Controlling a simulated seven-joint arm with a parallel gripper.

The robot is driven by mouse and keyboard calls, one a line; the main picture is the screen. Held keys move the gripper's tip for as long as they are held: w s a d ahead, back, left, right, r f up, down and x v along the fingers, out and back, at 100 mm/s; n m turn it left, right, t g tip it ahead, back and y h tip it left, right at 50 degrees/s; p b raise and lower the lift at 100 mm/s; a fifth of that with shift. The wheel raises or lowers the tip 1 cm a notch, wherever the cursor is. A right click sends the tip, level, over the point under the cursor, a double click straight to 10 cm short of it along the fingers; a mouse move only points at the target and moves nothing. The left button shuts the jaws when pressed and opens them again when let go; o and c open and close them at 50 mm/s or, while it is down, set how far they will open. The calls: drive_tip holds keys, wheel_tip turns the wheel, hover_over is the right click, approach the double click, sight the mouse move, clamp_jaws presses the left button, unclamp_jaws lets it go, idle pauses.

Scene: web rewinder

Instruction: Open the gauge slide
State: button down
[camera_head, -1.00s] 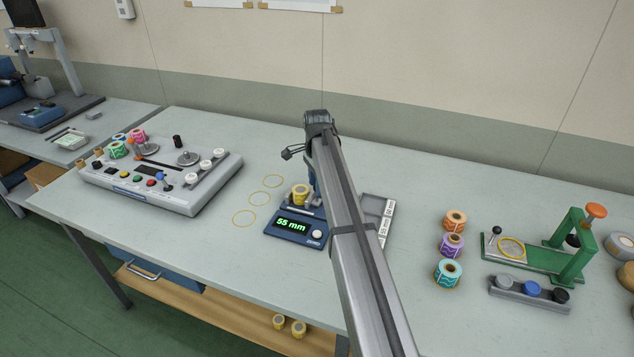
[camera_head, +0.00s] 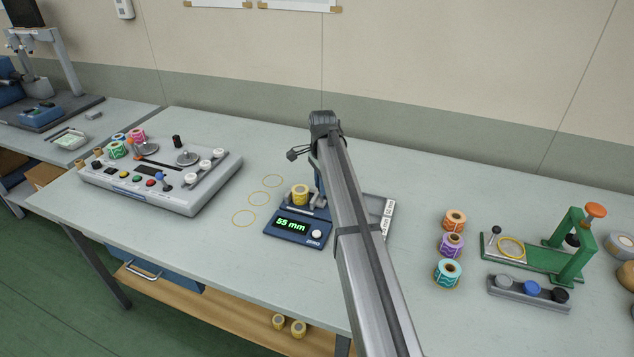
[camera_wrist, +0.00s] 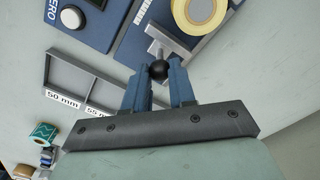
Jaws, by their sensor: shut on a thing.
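The blue gauge (camera_head: 285,232) stands mid-table with a green "55 mm" display and a white knob. A yellow roll (camera_head: 300,193) sits on it; the roll also shows in the wrist view (camera_wrist: 203,14). In the wrist view the grey slide jaw (camera_wrist: 168,42) lies beside the roll and carries a black ball knob (camera_wrist: 158,71). My gripper (camera_wrist: 158,80) has its blue fingers shut on the black knob. In the head view my arm hides most of the fingers and the knob.
A grey tray (camera_wrist: 62,78) labelled "50 mm" and "55 mm" lies beside the gauge. Three coloured rolls (camera_head: 451,245) and a green press (camera_head: 540,258) stand to the right. A grey control console (camera_head: 160,180) stands left. Yellow rings (camera_head: 258,199) mark the table between console and gauge.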

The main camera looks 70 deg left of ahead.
drive_tip(key=shift+w+d, duration=0.65)
drive_tip(key=c, duration=0.9)
unclamp_jaws()
drive_tip(key=shift+r, duration=0.1)
wheel_tip(320, 180, up, 14)
drive_tip(key=shift+f, duration=0.15)
